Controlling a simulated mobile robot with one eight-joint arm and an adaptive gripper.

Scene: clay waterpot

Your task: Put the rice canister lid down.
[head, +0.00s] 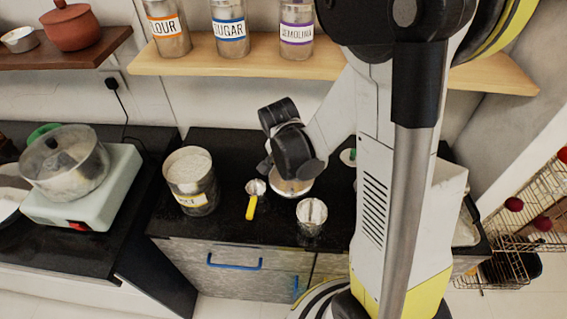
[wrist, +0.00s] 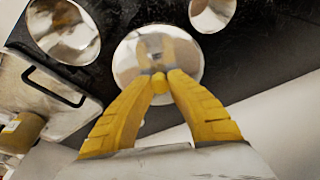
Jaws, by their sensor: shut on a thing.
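The rice canister lid (wrist: 150,47) is a round shiny metal disc with a small yellow knob. My gripper (wrist: 159,83) is shut on this knob, with a yellow finger on each side. In the head view the lid (head: 292,188) shows partly below my dark gripper (head: 283,178), low over the black counter. I cannot tell whether the lid touches the counter. The rice canister (head: 191,185), metal with a yellow label, stands open and full of white grains to the left of my gripper.
A scoop with a yellow handle (head: 251,207) lies between canister and lid. A metal cup (head: 311,215) stands in front of the lid. A pale green appliance with a clear drum (head: 75,165) stands on the left counter. Labelled canisters (head: 230,28) stand on a wooden shelf above.

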